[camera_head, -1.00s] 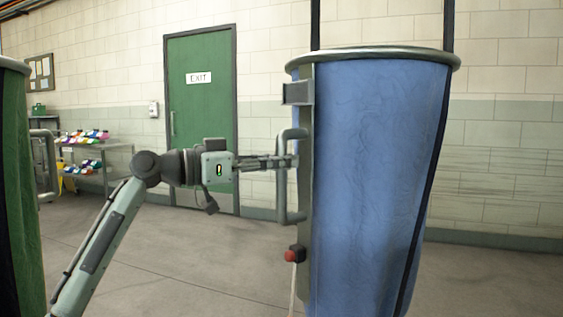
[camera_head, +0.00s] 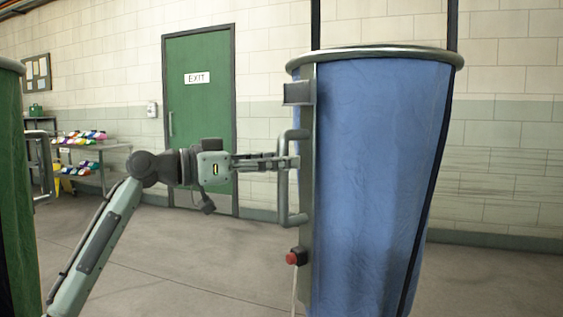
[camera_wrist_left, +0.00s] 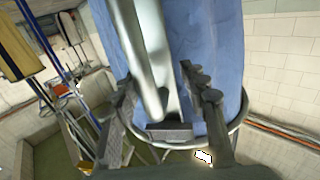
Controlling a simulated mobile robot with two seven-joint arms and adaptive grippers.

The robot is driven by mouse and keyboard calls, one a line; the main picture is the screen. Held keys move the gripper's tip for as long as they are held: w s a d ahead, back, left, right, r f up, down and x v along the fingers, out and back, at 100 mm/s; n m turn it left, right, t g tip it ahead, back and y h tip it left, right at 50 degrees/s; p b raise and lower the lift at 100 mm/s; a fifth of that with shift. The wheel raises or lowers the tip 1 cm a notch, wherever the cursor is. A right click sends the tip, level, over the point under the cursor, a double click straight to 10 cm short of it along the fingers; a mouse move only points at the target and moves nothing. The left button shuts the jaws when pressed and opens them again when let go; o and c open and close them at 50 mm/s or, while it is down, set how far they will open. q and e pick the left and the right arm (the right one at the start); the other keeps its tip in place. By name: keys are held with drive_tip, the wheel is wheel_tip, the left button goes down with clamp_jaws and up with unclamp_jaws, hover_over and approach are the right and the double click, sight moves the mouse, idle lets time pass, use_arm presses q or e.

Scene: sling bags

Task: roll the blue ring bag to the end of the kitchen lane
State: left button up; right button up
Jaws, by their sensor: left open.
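The blue ring bag (camera_head: 375,190) hangs tall at the right of the head view, with a metal ring at its top and dark straps. A grey upright handle (camera_head: 283,190) is fixed to its left side, and a red knob (camera_head: 291,258) sits below it. My left gripper (camera_head: 288,162) is level at the handle's upright bar, its fingertips reaching the bar. In the left wrist view the open fingers (camera_wrist_left: 160,84) stand on either side of the grey bar (camera_wrist_left: 150,50), with blue cloth behind. Contact with the bar cannot be told. My right gripper is not in view.
A green bag (camera_head: 14,190) stands at the left edge, cut off by the frame. A green exit door (camera_head: 200,120) and a table (camera_head: 95,147) with colourful items stand at the back. The floor (camera_head: 200,255) between the bags looks clear.

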use_arm(q)
drive_tip(key=shift+a, duration=0.1)
drive_tip(key=v, duration=1.2)
drive_tip(key=shift+f, duration=0.1)
idle(0.8)
